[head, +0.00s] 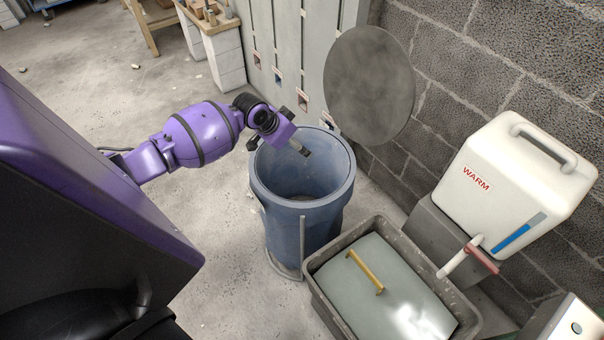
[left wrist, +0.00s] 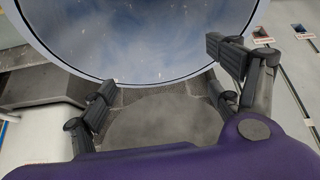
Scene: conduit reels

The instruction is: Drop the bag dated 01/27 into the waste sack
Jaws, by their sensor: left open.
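A blue round bin (head: 303,240) stands on the floor in the middle of the head view, open at the top. Its opening also fills the upper part of the left wrist view (left wrist: 160,35). My left gripper (head: 302,149) is over the bin's far rim, pointing to the right. In the left wrist view its fingers (left wrist: 162,82) are spread apart with nothing between them. No bag with a date shows in either view, and I cannot make out a sack. A small dark patch shows inside the bin, too small to tell. My right gripper is out of view.
A round grey lid (head: 369,85) stands upright behind the bin. A grey tub (head: 322,292) with a pale lid and yellow handle is at the bin's right. A white tank marked WARM (head: 512,180) stands beside the block wall. Open floor lies left.

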